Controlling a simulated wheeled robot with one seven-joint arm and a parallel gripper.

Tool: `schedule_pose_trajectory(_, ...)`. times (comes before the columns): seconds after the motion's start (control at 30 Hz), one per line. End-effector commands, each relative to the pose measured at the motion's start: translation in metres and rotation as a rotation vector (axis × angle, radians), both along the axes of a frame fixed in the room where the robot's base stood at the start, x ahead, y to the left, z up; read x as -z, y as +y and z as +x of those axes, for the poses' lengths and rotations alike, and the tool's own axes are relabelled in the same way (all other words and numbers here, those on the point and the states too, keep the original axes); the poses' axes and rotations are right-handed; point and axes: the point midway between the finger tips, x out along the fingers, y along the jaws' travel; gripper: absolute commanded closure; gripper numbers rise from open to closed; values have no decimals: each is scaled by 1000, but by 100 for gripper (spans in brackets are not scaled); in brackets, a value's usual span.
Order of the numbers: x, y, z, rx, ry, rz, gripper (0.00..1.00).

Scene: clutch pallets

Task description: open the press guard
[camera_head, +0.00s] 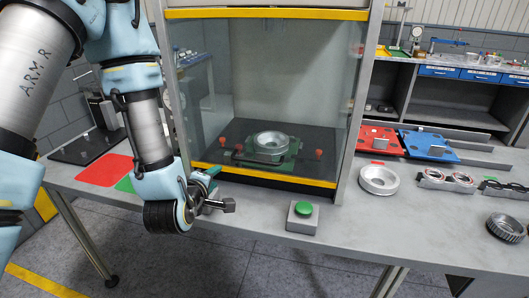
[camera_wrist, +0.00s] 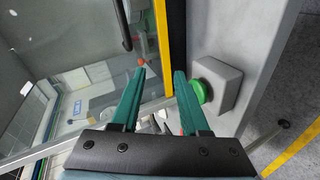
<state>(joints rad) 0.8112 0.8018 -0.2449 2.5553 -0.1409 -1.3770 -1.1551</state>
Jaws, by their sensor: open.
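The press guard (camera_head: 215,110) is a clear panel with yellow-striped edges on the front of the press, at the middle of the head view. A yellow strip runs along the bottom; I cannot tell for sure how far the panel is lowered. In the wrist view the guard's clear panel (camera_wrist: 95,45) fills the upper left, with a yellow edge and a dark bar-like handle (camera_wrist: 122,25). My gripper (camera_head: 222,204) is in front of the press's lower left, above the table edge. Its green fingers (camera_wrist: 160,75) are open and empty, apart from the guard.
A green button on a grey box (camera_head: 303,214) stands at the table's front edge, right of my gripper. Inside the press a metal ring part (camera_head: 270,141) sits on a green fixture. Another ring (camera_head: 378,179), red and blue pallets and a gear (camera_head: 507,227) lie to the right.

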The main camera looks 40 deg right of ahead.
Motion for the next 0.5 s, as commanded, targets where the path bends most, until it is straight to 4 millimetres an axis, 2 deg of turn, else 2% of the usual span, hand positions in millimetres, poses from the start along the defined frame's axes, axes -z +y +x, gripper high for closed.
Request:
schedule_pose_trajectory(0.03, -9, -10, -19, 10, 20, -62, 55)
schedule_pose_trajectory(0.2, -25, -27, -54, 13, 64, -240, 55)
schedule_pose_trajectory(0.33, -30, -31, -64, 15, 79, -298, 55)
schedule_pose_trajectory(0.5, -27, -34, -64, 14, 80, -313, 55)
